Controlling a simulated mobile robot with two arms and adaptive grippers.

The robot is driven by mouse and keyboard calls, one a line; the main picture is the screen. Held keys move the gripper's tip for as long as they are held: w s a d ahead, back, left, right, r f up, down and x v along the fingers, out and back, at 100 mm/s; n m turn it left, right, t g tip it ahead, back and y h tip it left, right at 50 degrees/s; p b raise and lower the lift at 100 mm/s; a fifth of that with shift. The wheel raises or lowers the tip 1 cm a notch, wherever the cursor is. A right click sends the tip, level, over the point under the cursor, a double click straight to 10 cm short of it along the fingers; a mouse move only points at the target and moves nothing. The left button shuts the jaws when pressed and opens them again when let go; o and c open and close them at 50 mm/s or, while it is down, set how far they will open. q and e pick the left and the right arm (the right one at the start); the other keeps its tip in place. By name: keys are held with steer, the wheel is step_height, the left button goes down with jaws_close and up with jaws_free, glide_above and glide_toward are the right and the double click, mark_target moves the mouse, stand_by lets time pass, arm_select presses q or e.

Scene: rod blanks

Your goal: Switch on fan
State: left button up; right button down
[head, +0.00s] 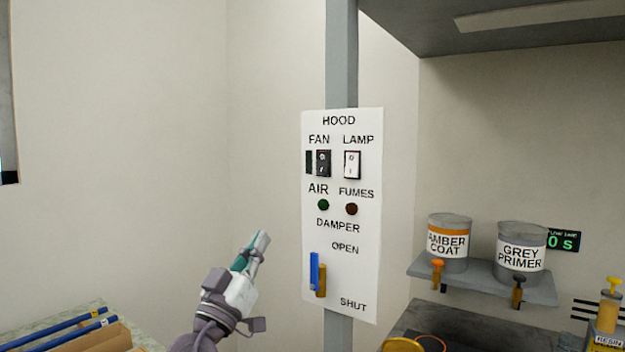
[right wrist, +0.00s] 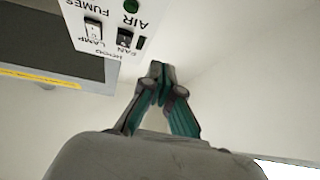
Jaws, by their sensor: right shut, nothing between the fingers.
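The white HOOD panel (head: 341,285) is fixed to a grey post. Its FAN switch (head: 323,163) is a dark rocker below the FAN label, beside a narrow dark green strip. The switch also shows in the right wrist view (right wrist: 124,38). My right gripper (head: 264,238) is shut and empty, left of the panel and lower than the switch in the head view. In the right wrist view its closed fingertips (right wrist: 161,72) appear close to the switch, with a gap in the picture. My left gripper is not in view.
The white LAMP switch (head: 352,165) is right of FAN. Below are a green AIR light (head: 323,205), a dark red FUMES light (head: 351,209) and a blue damper handle (head: 314,271). Cans stand on a shelf (head: 483,285) at right. Blue rods (head: 60,332) lie lower left.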

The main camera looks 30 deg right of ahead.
mark_target(321, 165)
steer(key=s+r+m+g+h, duration=0.3)
steer(key=s+r+m+g, duration=0.1)
steer(key=r, duration=0.1)
steer(key=shift+s+d, duration=0.2)
steer(key=shift+d, duration=0.2)
steer(key=shift+r, duration=0.1)
steer(key=p+x, duration=0.2)
steer(key=x, duration=0.2)
steer(key=f+p+x, duration=0.1)
steer(key=p+x, duration=0.1)
steer(key=x, duration=0.2)
steer(key=d+p+x, duration=0.1)
steer(key=p+x, duration=0.2)
steer(key=x, duration=0.1)
steer(key=shift+w+d+f, duration=0.1)
steer(key=shift+w+f, duration=0.1)
steer(key=shift+w, duration=0.15)
steer(key=shift+w+d+f, duration=0.2)
steer(key=shift+d+f, duration=0.05)
steer(key=shift+d, duration=0.35)
steer(key=shift+a, duration=0.1)
